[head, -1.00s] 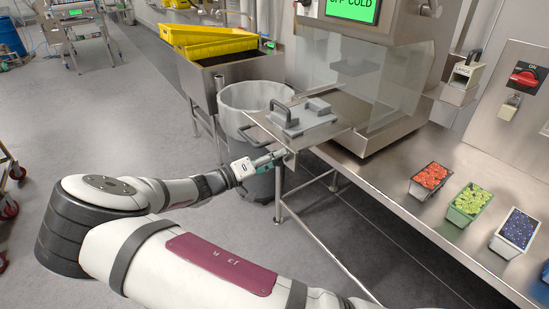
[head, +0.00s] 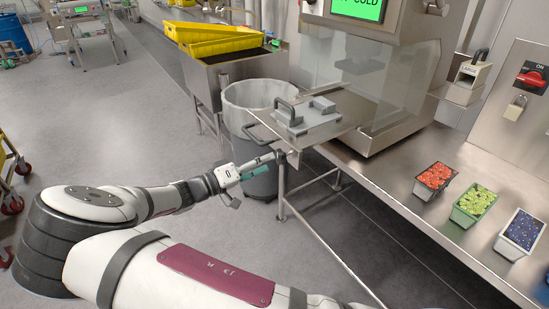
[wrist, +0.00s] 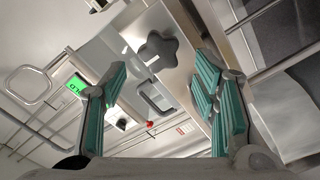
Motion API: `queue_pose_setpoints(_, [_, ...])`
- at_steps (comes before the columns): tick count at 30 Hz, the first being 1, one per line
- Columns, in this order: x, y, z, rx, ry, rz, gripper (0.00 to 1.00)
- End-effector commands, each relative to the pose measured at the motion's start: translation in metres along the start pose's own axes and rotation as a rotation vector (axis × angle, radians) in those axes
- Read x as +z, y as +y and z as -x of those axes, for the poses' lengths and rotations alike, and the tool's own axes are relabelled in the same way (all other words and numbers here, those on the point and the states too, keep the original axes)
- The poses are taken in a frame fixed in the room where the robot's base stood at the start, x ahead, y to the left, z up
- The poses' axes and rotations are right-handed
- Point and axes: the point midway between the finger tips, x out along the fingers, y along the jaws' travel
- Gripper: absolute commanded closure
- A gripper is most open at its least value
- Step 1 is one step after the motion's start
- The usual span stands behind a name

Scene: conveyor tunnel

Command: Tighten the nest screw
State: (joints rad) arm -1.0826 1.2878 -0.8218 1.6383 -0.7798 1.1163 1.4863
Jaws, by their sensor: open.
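The nest screw shows in the wrist view as a dark star-shaped knob (wrist: 157,50) under the metal plate. In the head view the plate hides it. The nest (head: 309,117) is a grey block with a handle on the plate sticking out from the machine. My gripper (head: 268,165) is below the plate's near left edge. In the wrist view my gripper (wrist: 160,72) is open, its green-padded fingers wide apart. The knob appears between and beyond the fingertips, apart from them.
A lined bin (head: 258,95) stands just behind my gripper. A table leg (head: 281,188) and brace are close to its right. Several filled trays (head: 473,204) sit on the steel bench at right.

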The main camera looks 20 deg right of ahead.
Motion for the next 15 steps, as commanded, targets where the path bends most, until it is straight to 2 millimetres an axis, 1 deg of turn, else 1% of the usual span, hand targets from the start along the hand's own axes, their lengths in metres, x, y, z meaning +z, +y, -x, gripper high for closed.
queue_pose_setpoints(1, [-0.001,-0.001,0.012,-0.004,0.001,-0.002,0.45])
queue_pose_setpoints(6, [0.000,-0.001,0.042,-0.003,0.000,-0.001,0.45])
queue_pose_setpoints(10, [0.000,-0.001,0.057,-0.002,0.001,-0.001,0.45])
queue_pose_setpoints(15, [0.000,0.000,0.064,0.000,-0.001,0.000,0.45])
